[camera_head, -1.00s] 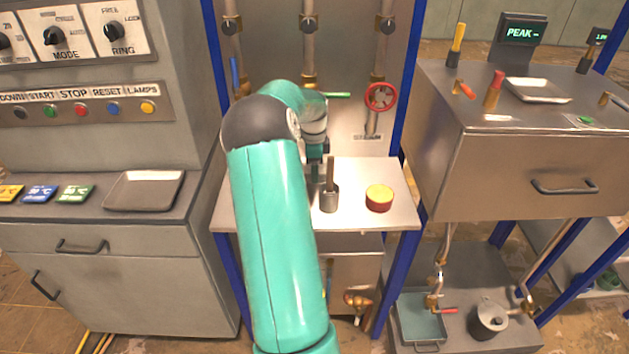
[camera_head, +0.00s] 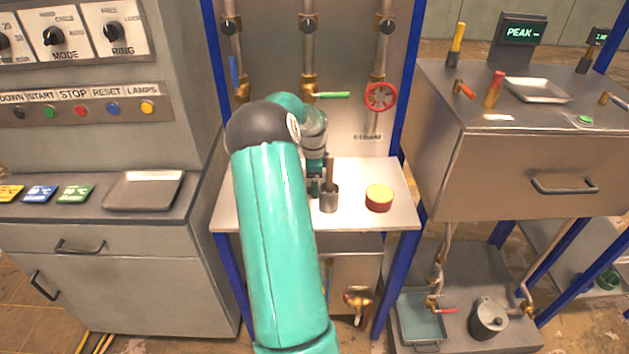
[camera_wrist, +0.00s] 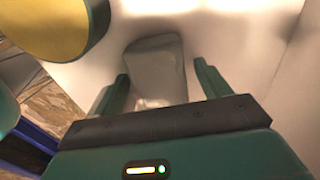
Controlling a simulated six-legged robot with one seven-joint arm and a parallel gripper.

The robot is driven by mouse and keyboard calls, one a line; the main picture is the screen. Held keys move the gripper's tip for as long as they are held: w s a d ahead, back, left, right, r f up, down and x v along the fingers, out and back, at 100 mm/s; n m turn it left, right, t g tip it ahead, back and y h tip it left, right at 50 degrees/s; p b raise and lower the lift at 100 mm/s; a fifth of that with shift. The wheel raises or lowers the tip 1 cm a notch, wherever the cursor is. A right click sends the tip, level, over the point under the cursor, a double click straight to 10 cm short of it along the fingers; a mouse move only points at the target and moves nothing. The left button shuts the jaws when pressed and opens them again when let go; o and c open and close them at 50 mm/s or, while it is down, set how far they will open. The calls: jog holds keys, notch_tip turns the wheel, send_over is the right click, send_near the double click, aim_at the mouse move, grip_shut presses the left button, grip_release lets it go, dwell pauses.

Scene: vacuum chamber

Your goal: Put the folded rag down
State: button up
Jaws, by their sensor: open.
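My gripper (camera_wrist: 161,71) is open in the wrist view, its two green fingers apart. A grey, round-cornered flat thing, apparently the folded rag (camera_wrist: 157,62), lies at and between the fingertips on a pale surface. A narrow gap shows on its right side; on the left I cannot tell whether the finger touches it. The rag is hidden behind my arm there.
A round red tin with a yellow top (camera_head: 379,198) is further right. Pipes with a red handwheel (camera_head: 381,96) rise behind. An empty metal tray (camera_head: 144,190) lies on the left cabinet. The table's front right is clear.

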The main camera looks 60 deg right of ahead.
jog(key=shift+r, duration=0.15)
notch_tip(320, 180, up, 12)
dwell(0.3)
jog(key=shift+w, duration=0.15)
jog(key=w+a+r+n+t, duration=0.1)
jog(key=w+a+r+n, duration=0.25)
jog(key=a, duration=0.65)
jog(key=w+a+r+n+t, duration=0.1)
jog(key=w+a+r+n, duration=0.3)
jog(key=a, duration=0.6)
jog(key=w+a+r+n+t, duration=0.1)
jog(key=w+a+r+n, duration=0.25)
jog(key=a+n, duration=0.4)
jog(key=s+a+n+t, duration=0.1)
jog(key=s+a+n, duration=0.3)
jog(key=a, duration=0.5)
jog(key=s+a+n+t, duration=0.1)
jog(key=s+a+n, duration=0.3)
jog(key=a, duration=0.6)
jog(key=s+a+n, duration=0.4)
jog(key=a+n, duration=0.3)
jog(key=a, duration=0.3)
jog(key=shift+a+n+t, duration=0.15)
jog(key=shift+n+t, duration=0.15)
jog(key=shift+t, duration=0.1)
jog(key=shift+s, duration=0.1)
